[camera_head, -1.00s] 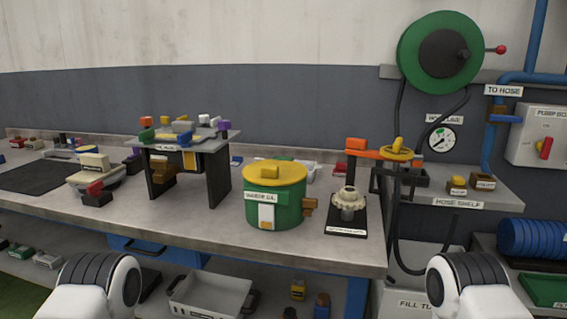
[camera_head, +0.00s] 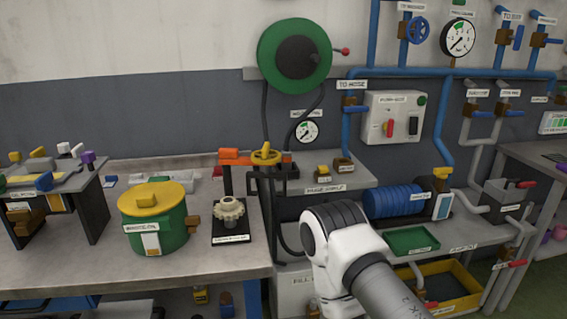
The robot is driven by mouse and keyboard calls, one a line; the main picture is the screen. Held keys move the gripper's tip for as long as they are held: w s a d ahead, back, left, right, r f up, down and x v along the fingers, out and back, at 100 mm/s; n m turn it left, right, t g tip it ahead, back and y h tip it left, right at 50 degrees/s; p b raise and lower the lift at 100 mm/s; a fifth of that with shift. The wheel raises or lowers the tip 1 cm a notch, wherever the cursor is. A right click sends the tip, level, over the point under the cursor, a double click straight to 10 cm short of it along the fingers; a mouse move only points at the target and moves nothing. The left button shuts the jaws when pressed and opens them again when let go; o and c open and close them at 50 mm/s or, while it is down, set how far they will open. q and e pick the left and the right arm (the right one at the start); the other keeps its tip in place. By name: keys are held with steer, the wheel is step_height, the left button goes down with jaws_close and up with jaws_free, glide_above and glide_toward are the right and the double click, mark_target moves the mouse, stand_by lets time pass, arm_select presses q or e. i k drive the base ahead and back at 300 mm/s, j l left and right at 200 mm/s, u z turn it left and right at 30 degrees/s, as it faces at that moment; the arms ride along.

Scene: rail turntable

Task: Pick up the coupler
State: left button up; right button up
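I cannot identify the coupler for certain. Two small brown pieces stand on the hose shelf (camera_head: 335,184): a left one with a yellow top (camera_head: 323,171) and a right brown one (camera_head: 343,165), both with labels too small to read. Black hoses hang from the green hose reel (camera_head: 295,55) on the wall behind, passing the shelf's left end. Neither gripper shows. Only white and grey links of my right arm are in view at the lower right, hiding part of the floor and the area below the shelf.
A bench (camera_head: 60,268) on the left holds a green pot (camera_head: 152,228) with a yellow lid and a pale gear-like part (camera_head: 230,212) on a black stand. Blue pipes line the wall.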

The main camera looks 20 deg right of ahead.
mark_target(286, 154)
steer(key=i+l, duration=0.1)
steer(key=l, duration=0.3)
steer(key=i+l, duration=0.1)
steer(key=l, duration=0.3)
steer(key=i+l+z, duration=0.1)
steer(key=l, duration=0.25)
steer(key=i+l, duration=0.1)
steer(key=l, duration=0.3)
steer(key=i+l, duration=0.1)
steer(key=l, duration=0.3)
steer(key=i+l+z, duration=0.1)
steer(key=l, duration=0.25)
steer(key=i+l, duration=0.15)
steer(key=l, duration=0.25)
